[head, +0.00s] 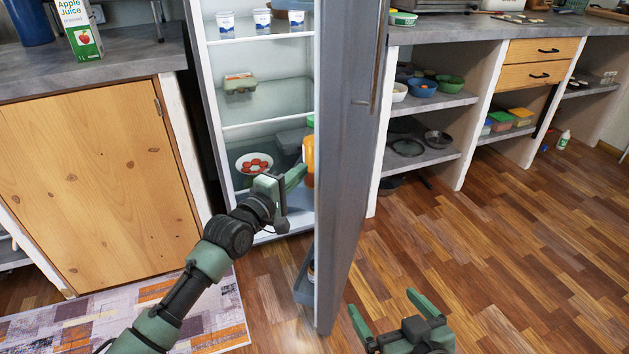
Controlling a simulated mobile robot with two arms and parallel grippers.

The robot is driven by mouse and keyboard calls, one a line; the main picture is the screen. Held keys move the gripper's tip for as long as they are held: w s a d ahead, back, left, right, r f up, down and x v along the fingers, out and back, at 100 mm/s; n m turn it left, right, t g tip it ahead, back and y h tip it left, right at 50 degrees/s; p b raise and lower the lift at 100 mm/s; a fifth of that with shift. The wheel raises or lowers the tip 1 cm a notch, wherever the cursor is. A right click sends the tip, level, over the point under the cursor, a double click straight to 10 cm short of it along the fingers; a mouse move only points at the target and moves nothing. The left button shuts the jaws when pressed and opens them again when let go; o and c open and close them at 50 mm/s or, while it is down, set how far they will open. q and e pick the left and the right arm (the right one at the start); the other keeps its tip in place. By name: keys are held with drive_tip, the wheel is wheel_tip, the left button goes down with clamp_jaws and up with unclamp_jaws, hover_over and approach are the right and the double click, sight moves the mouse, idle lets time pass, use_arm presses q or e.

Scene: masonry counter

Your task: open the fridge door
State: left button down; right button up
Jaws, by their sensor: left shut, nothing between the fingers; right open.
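The fridge door (345,180) stands open, swung out toward me and seen nearly edge-on, with its long vertical handle (378,60) on the right-hand face. The fridge interior (270,95) shows to the left of the door. My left gripper (297,178) is shut and empty, on the inner side of the door in front of the lower shelves. Whether it touches the door I cannot tell. My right gripper (387,305) is open and empty, low over the floor to the right of the door's bottom edge.
Open shelves (435,103) stand right. The wooden floor (500,260) is clear there.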

use_arm(q)
drive_tip(key=shift+s+d, duration=0.25)
drive_tip(key=shift+d, duration=0.35)
drive_tip(key=shift+s+d, duration=0.2)
drive_tip(key=shift+d, duration=0.45)
drive_tip(key=shift+s+d, duration=0.25)
drive_tip(key=shift+d, duration=0.35)
